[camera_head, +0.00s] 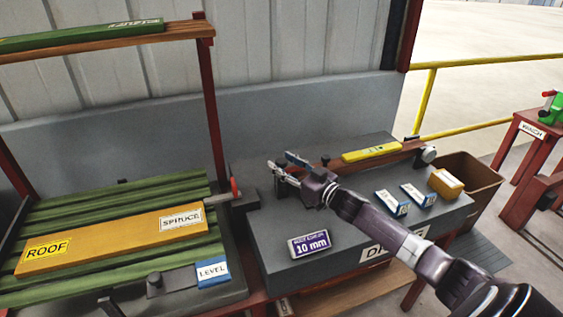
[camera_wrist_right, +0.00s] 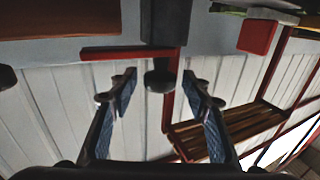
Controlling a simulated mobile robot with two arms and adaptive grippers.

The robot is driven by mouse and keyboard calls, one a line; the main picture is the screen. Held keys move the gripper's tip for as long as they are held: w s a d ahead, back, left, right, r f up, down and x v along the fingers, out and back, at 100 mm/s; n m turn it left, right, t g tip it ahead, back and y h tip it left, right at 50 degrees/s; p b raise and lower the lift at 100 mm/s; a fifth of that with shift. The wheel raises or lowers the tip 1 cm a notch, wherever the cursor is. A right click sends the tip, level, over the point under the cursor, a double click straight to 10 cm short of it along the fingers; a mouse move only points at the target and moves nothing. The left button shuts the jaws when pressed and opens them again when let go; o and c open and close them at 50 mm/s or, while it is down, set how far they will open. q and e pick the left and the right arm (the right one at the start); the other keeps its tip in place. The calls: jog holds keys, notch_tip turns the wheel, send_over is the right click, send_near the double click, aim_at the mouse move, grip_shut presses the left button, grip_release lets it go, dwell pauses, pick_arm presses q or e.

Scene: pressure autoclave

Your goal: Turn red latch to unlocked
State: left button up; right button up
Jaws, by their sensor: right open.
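The red latch (camera_head: 235,188) stands by the foot of the red post, at the right end of the green-slatted stand, on a dark mount. My right gripper (camera_head: 281,164) is open and empty over the grey bench, to the right of the latch and apart from it. In the right wrist view, the open fingers (camera_wrist_right: 162,88) show with nothing between them. A red bar (camera_wrist_right: 115,52), which looks like the latch lever, lies beyond them beside a dark round knob (camera_wrist_right: 160,76). My left gripper is not clearly visible.
The red post (camera_head: 214,110) and wooden shelf (camera_head: 100,45) stand close behind the latch. An orange SPRUCE board (camera_head: 110,238) lies on the green slats. The grey bench (camera_head: 275,235) holds a 10 mm box (camera_head: 310,244), a yellow level (camera_head: 371,152) and small boxes.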

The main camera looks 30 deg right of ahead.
jog(key=shift+w+a, duration=0.1)
jog(key=shift+w, duration=0.45)
grip_shut()
